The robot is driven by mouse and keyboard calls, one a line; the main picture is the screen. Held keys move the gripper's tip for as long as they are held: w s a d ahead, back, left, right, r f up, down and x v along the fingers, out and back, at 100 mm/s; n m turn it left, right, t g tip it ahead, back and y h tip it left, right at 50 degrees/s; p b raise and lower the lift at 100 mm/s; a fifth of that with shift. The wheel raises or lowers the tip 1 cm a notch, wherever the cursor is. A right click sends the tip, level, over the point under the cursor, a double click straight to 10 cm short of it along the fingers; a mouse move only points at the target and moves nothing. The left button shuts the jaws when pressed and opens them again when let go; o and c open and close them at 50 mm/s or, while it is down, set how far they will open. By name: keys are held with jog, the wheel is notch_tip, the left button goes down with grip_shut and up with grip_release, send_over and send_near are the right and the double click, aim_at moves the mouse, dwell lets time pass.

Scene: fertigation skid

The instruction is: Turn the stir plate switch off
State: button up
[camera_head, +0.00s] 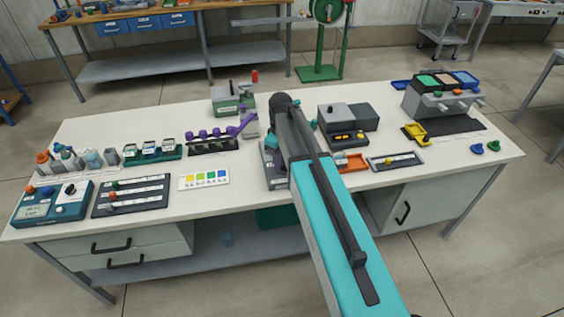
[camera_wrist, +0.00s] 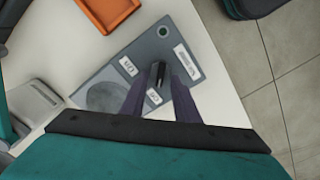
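The stir plate (camera_wrist: 140,72) is a grey panel with a round dark disc (camera_wrist: 107,97), a small round knob or light and white labels too small to read surely. Its switch (camera_wrist: 157,74) is a short dark lever between two of the labels. In the wrist view my gripper (camera_wrist: 160,80) is open, with one dark finger on each side of the lever and a gap visible between them. I cannot tell whether either finger touches it. In the head view the stir plate (camera_head: 269,170) is partly hidden behind my arm, and my fingers are hidden.
An orange tray (camera_wrist: 108,10) lies beside the stir plate. The bench front edge is close.

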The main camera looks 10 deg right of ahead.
notch_tip(320, 180, up, 14)
jog(key=b, duration=0.3)
jog(key=shift+f, duration=0.25)
dwell(0.4)
jog(key=shift+s, duration=0.1)
dwell(0.4)
